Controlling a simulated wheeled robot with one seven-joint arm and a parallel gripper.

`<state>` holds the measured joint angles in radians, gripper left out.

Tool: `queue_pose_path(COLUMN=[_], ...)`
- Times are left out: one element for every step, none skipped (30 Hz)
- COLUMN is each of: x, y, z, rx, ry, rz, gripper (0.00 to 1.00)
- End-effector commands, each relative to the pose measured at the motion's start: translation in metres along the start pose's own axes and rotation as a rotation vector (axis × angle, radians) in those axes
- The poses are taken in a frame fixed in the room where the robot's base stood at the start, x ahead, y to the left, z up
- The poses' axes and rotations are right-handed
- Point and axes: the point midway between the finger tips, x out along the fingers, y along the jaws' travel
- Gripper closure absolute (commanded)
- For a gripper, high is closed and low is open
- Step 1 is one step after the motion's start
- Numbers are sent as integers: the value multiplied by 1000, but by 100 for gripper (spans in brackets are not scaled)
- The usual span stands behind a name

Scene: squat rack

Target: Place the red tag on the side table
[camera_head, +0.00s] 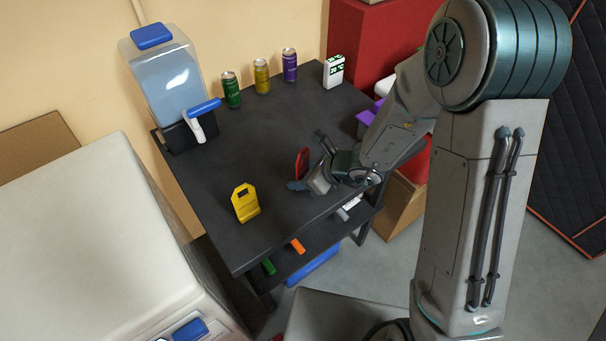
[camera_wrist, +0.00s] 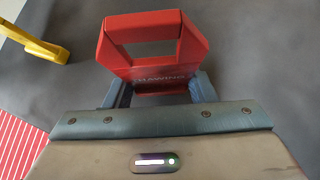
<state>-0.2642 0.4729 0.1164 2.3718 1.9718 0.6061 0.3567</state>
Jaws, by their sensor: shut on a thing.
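The red tag (camera_wrist: 152,72), with a square opening and pale lettering, sits between the fingers of my gripper (camera_wrist: 155,95) in the wrist view. My gripper (camera_head: 298,183) is shut on it. In the head view the red tag (camera_head: 302,163) stands roughly upright, over the dark top of the side table (camera_head: 235,150) near its right front part. I cannot tell whether the tag touches the table top. My gripper's fingers lie low, close to the table surface.
A yellow tag (camera_head: 245,203) stands on the table, left of my gripper. A water dispenser (camera_head: 170,85) is at the back left. Green (camera_head: 231,90), yellow (camera_head: 262,77) and purple (camera_head: 289,65) cans and a white box (camera_head: 333,71) line the back edge. The table's middle is clear.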

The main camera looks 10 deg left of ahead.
Motion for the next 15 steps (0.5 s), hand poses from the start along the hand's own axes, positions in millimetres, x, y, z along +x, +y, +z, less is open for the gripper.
queue_pose_path(x=[2,3,3,2,2,2,2,2,2,2,2,2,2,2,1], y=[0,0,0,0,0,0,0,0,0,0,0,0,0,0,0], z=[-2,-3,-3,-3,-2,-2,-2,-2,-2,-2,-2,-2,-2,-2,-1], rx=[0,0,0,0,0,0,0,0,0,0,0,0,0,0,0], ry=[0,0,0,0,0,0,0,0,0,0,0,0,0,0,0], rz=[0,0,0,0,0,0,0,0,0,0,0,0,0,0,0], gripper=[70,70,70,44,36,28,28,28,28,28,28,28,28,28,28])
